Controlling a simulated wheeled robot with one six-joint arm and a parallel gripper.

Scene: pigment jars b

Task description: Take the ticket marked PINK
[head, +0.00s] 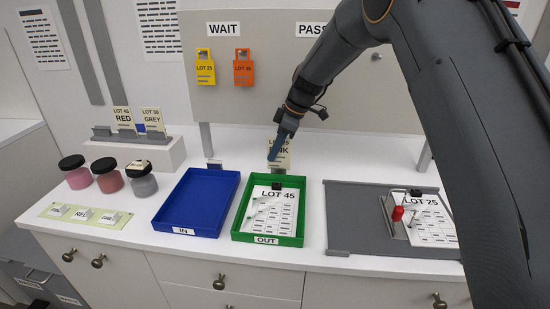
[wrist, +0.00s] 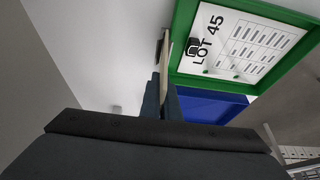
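The pale yellow ticket marked PINK (head: 284,160) stands upright at the back edge of the green OUT tray (head: 236,236). My gripper (head: 273,156) comes down over its left part and hides some of its print. In the wrist view the ticket (wrist: 165,72) shows edge-on as a thin pale strip between my two fingers (wrist: 161,98), which look closed against it. A small grey holder is at the ticket's foot, partly hidden.
A LOT 45 sheet (head: 270,212) lies in the green tray. The blue IN tray (head: 187,231) beside it is empty. RED (head: 123,119) and GREY (head: 152,120) tickets stand left, above three jars (head: 107,175). A LOT 25 sheet (head: 434,228) lies right on a grey board.

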